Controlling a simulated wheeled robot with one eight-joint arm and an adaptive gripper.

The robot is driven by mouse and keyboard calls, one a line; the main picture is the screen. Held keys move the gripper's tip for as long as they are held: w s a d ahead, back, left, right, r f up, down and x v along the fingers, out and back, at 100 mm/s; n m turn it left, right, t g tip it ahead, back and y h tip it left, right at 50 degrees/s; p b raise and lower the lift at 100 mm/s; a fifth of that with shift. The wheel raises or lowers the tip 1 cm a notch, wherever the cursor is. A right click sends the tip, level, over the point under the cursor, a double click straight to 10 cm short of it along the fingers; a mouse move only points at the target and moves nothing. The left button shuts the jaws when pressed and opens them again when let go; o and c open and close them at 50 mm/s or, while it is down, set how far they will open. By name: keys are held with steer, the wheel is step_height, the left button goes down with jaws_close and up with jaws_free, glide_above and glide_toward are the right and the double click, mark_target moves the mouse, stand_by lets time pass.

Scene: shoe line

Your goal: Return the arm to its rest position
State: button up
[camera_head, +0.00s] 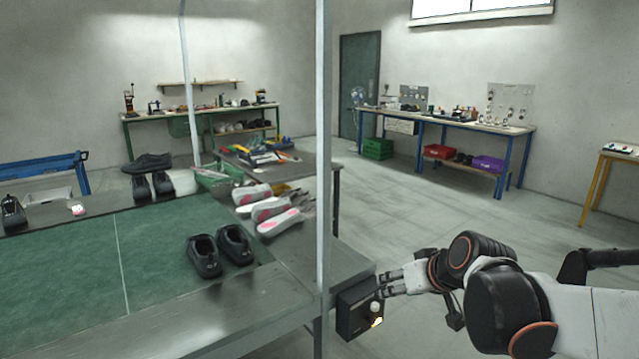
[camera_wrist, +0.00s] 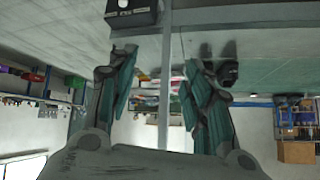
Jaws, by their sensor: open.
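My arm (camera_head: 500,300) reaches in from the right side of the head view, bent and roughly level, over open floor. My gripper (camera_head: 388,283) points left, at the right end of the workbench, close to a small black box (camera_head: 357,314) with a light knob on it. I cannot tell whether it touches the box. In the wrist view, which is upside down, my gripper (camera_wrist: 160,75) has its two fingers wide apart with nothing held between them. The black box also shows in the wrist view (camera_wrist: 132,14).
A green-topped bench (camera_head: 100,265) holds a pair of black shoes (camera_head: 220,250) and pink-and-white soles (camera_head: 272,211). A grey post (camera_head: 323,150) rises left of my gripper. Blue-legged (camera_head: 450,121) and yellow-legged (camera_head: 603,180) tables stand beyond. Clear floor (camera_head: 455,215) lies between.

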steer(key=s+d+f+m+g+h, duration=0.1)
steer(key=s+d+m+h, duration=0.1)
steer(key=s, duration=1.9)
steer(key=shift+s+d+h, duration=0.4)
steer(key=shift+d+h, duration=0.1)
